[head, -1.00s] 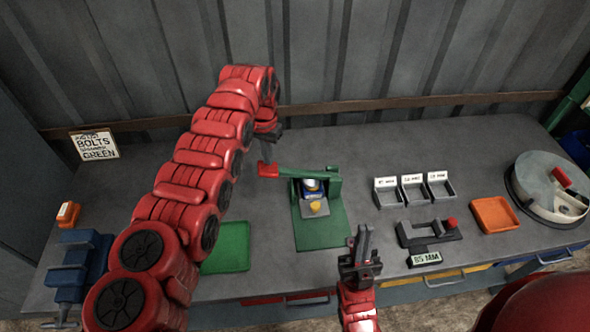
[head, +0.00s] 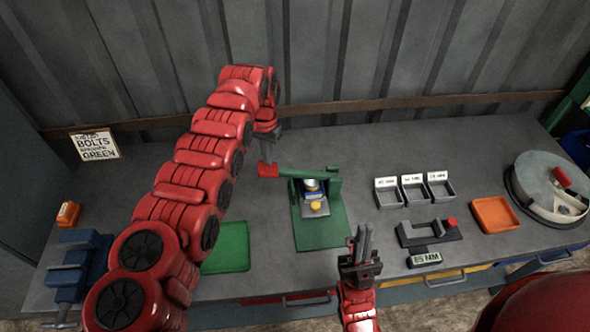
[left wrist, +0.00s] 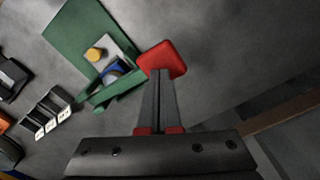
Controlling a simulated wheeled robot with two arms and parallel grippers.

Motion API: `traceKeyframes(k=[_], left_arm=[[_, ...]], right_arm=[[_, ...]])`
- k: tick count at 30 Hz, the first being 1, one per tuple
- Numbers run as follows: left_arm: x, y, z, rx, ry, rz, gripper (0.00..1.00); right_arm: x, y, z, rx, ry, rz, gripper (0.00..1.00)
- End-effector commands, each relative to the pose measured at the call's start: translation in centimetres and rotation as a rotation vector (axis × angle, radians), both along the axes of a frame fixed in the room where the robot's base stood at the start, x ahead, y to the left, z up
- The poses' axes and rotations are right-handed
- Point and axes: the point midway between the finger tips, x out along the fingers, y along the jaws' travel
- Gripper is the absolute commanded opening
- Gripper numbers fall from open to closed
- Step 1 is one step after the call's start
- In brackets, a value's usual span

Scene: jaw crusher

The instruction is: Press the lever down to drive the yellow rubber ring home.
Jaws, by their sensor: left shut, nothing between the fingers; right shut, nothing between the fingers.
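The green press (head: 318,222) stands at the middle of the bench. Its green lever (head: 305,172) reaches left and ends in a red handle (head: 267,170). My left gripper (head: 268,157) is shut and empty, pointing down right above the red handle. In the left wrist view its fingertips (left wrist: 160,75) overlap the red handle (left wrist: 168,58); I cannot tell whether they touch. A small yellow piece (head: 317,207) sits at the front of the press, in front of a blue and silver part (head: 312,187); the yellow ring is not clearly told apart. My right gripper (head: 362,240) is shut and empty near the front edge.
A green tray (head: 226,247) lies left of the press. Small labelled bins (head: 414,190), a dark fixture with a red knob (head: 430,232), an orange tray (head: 494,214) and a round machine (head: 550,188) stand to the right. A blue vise (head: 78,268) is at far left.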

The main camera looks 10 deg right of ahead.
Motion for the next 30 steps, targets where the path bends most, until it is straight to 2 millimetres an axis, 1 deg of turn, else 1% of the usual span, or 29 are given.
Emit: traceKeyframes(k=[8, 30], left_arm=[[0.0, 0.0, -0.1, 0.0, 0.0, 0.0, 0.0], [0.0, 0.0, -2.4, 0.0, 0.001, -0.001, 0.0]], right_arm=[[0.0, 0.0, -0.1, 0.0, 0.0, 0.0, 0.0], [0.0, 0.0, -1.9, 0.0, 0.0, 0.0, 0.0]])
